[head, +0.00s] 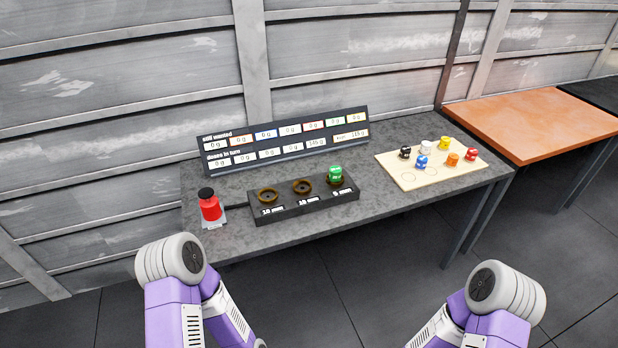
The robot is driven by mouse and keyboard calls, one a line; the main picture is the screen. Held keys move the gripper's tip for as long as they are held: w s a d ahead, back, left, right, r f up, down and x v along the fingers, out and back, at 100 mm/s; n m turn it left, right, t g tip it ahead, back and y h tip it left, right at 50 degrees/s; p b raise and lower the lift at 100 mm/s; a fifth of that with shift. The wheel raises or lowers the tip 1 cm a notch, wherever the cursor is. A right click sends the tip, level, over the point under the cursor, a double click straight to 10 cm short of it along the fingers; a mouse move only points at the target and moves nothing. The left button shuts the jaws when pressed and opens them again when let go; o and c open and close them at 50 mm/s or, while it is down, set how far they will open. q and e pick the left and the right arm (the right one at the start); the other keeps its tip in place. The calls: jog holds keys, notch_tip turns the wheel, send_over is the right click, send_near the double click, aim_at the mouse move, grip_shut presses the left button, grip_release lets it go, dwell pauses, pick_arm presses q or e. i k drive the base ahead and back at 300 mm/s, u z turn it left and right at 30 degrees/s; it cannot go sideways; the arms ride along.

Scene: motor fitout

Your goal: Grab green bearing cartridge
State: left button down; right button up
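The green bearing cartridge (335,174) stands upright at the rightmost of three round seats on a dark fixture block (300,203) on the grey table. The other two seats, with brass-coloured rings, are empty. My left arm comes in at the lower left and my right arm at the lower right. Both stay in front of the table, well apart from the cartridge. Neither gripper shows in the head view.
A pale board (408,180) with several coloured cartridges lies at the right of the grey table (245,238). A red-topped device (210,207) stands left of the block. A display panel (285,140) stands behind it. An orange table (540,122) adjoins at right.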

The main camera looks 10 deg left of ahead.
aim_at(335, 171)
jog(key=u, duration=0.75)
jog(key=i, duration=0.45)
